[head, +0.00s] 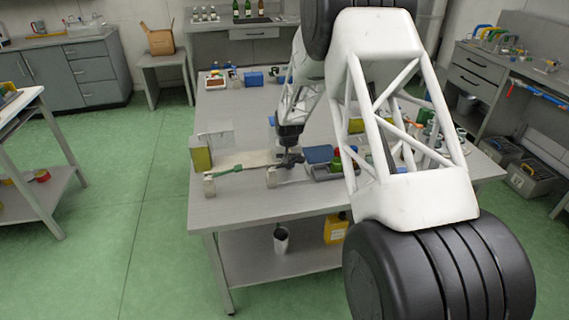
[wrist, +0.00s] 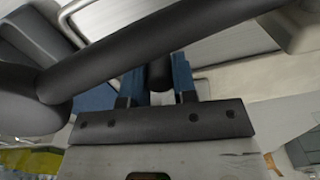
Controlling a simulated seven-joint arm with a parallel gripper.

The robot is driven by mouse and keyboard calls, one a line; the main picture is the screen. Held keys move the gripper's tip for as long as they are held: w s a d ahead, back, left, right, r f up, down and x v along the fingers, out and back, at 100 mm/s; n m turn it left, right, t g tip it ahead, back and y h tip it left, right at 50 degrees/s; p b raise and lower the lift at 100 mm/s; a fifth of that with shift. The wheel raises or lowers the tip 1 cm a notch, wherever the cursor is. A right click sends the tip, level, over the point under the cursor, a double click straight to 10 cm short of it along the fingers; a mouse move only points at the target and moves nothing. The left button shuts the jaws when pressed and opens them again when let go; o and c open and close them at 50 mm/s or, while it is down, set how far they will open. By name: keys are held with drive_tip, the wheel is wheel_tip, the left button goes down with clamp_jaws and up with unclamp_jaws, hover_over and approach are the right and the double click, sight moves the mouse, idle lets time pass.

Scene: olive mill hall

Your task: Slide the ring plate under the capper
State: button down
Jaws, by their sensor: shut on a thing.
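My gripper (head: 290,158) is low over the front left part of the table in the head view. In the wrist view my gripper (wrist: 158,82) has two blue fingers closed on a short dark round piece (wrist: 160,73). A thick dark bar (wrist: 150,45) crosses in front of it, and I cannot tell whether the two are joined. In the head view a thin dark rod (head: 237,170), partly green, runs left from beside the gripper. A pale flat board (head: 245,158) lies behind this rod. I cannot tell for sure which parts are the ring plate and the capper.
A yellow-green box (head: 201,155) and a grey box (head: 216,133) stand at the table's left edge. A blue box (head: 319,154) is close to the right of my gripper. The table (head: 245,205) is bare along its front left. My arm hides much of the right side.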

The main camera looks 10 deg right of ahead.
drive_tip(key=shift+d, duration=0.3)
drive_tip(key=c, duration=0.9)
unclamp_jaws()
drive_tip(key=shift+a, duration=0.1)
drive_tip(key=shift+r, duration=3.9)
